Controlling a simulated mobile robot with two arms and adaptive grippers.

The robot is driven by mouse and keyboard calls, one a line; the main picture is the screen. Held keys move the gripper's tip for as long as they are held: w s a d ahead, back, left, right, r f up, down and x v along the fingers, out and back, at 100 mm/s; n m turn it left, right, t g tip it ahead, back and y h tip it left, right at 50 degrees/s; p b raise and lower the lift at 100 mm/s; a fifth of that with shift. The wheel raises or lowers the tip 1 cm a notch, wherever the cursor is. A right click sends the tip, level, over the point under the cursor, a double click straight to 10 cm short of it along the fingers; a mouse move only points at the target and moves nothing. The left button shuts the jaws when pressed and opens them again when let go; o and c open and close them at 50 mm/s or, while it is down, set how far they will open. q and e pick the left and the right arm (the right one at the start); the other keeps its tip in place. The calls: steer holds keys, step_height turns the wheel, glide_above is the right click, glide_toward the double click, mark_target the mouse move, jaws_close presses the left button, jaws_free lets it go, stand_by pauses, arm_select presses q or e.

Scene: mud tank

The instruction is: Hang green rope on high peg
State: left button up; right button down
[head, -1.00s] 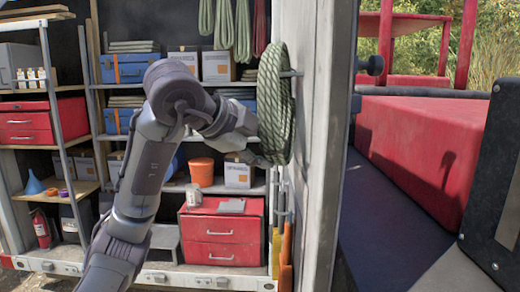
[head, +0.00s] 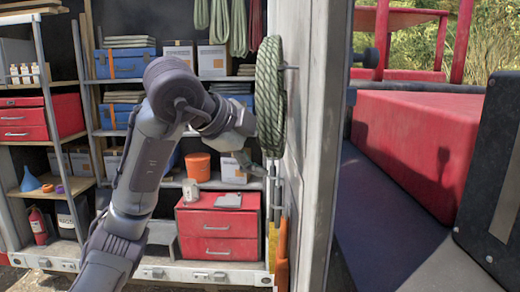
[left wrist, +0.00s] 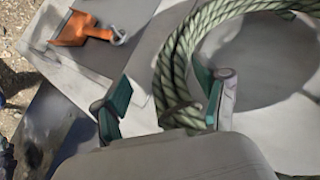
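The green rope (head: 270,95) is a coil hanging upright, nearly edge-on, against the pale wall panel in the head view. A peg (head: 290,67) sticks out by its upper part. I cannot tell whether that finger touches the rope. My right gripper is not in view.
Shelves behind hold blue cases (head: 125,62), boxes and a red drawer unit (head: 218,232). Other ropes (head: 222,25) hang above at the back. Orange-handled tools (head: 278,245) stand below the coil. A red structure (head: 420,140) lies right of the wall.

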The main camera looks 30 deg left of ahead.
arm_select(q)
steer(key=v, duration=1.2)
